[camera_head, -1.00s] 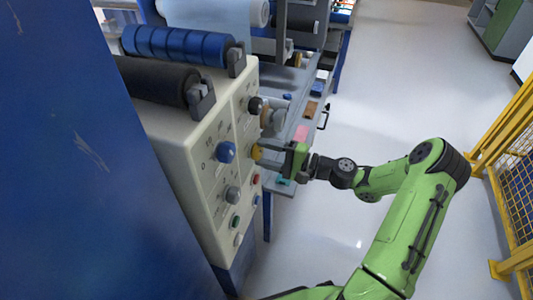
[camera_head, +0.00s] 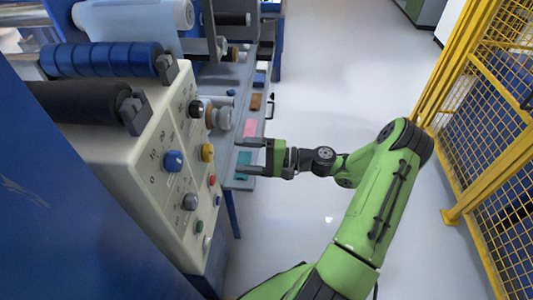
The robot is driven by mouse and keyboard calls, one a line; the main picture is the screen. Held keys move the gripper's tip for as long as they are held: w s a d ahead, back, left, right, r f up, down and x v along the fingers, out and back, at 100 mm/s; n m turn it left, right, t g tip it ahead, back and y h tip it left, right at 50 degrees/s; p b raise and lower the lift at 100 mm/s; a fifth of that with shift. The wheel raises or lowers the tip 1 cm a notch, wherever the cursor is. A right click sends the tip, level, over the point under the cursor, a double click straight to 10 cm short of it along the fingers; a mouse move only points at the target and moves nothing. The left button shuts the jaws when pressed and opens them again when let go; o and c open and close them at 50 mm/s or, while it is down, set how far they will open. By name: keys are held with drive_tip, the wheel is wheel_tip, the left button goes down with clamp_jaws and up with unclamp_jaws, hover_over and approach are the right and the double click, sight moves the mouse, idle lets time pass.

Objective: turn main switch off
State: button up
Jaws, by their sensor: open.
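A cream control panel (camera_head: 155,200) on the machine carries several knobs and buttons. They include a blue knob (camera_head: 174,161) beside printed numbers, a black knob (camera_head: 196,108), a yellow knob (camera_head: 207,152) and a grey knob (camera_head: 190,201). The labels are too small to read, so I cannot tell which is the main switch or how it is set. My gripper (camera_head: 240,157) is open and empty. Its fingers point left toward the panel, at about the yellow knob's height in the picture, with a gap between them and that knob.
Blue rollers (camera_head: 105,59) and a dark roller (camera_head: 75,103) lie above the panel. A grey shelf (camera_head: 232,110) with coloured pads is behind my gripper. A yellow fence (camera_head: 470,140) stands at the right. The floor (camera_head: 330,60) between is clear.

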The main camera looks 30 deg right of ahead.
drive_tip(key=p+v, duration=0.1)
drive_tip(key=v, duration=0.7)
drive_tip(key=s+a+r+n+g+h+p, duration=0.4)
drive_tip(key=a+r+n+g+h, duration=0.4)
drive_tip(key=a, duration=0.4)
drive_tip(key=s+r+n+t+h+p, duration=0.2)
drive_tip(key=s+r+h, duration=0.4)
drive_tip(key=s+r, duration=0.8)
drive_tip(key=shift+s+a+r+t+h+p, duration=0.3)
drive_tip(key=shift+a+r+t+p, duration=0.15)
drive_tip(key=shift+p, duration=0.8)
